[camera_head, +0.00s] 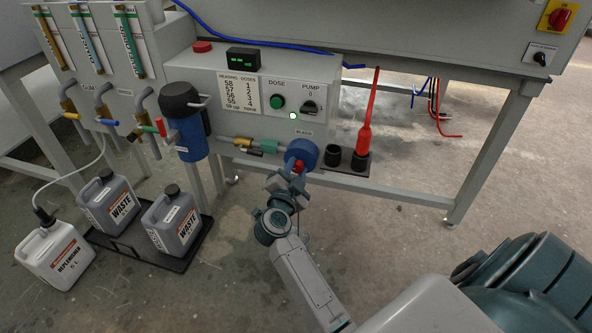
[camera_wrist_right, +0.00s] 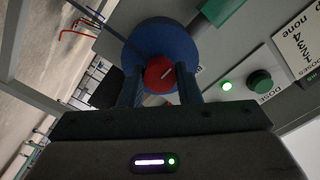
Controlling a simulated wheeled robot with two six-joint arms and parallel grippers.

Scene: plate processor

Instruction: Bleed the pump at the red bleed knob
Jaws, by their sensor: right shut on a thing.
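The red bleed knob (camera_wrist_right: 160,73) sits at the centre of the round blue pump head (camera_wrist_right: 137,42), with a pale line across its face. In the head view the knob (camera_head: 298,166) shows as a small red patch on the blue pump (camera_head: 304,149), under the "BLEED" label. My right gripper (camera_wrist_right: 160,88) is shut on the red knob, a finger on each side of it. In the head view my right gripper (camera_head: 290,178) reaches up to the knob from below and partly covers it. My left gripper is not in view.
The grey control box has a green DOSE button (camera_head: 278,102), a PUMP switch (camera_head: 310,107) and a lit green lamp (camera_head: 293,115). A red tool (camera_head: 365,138) stands in a black holder to the right. A blue filter (camera_head: 189,125) hangs left.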

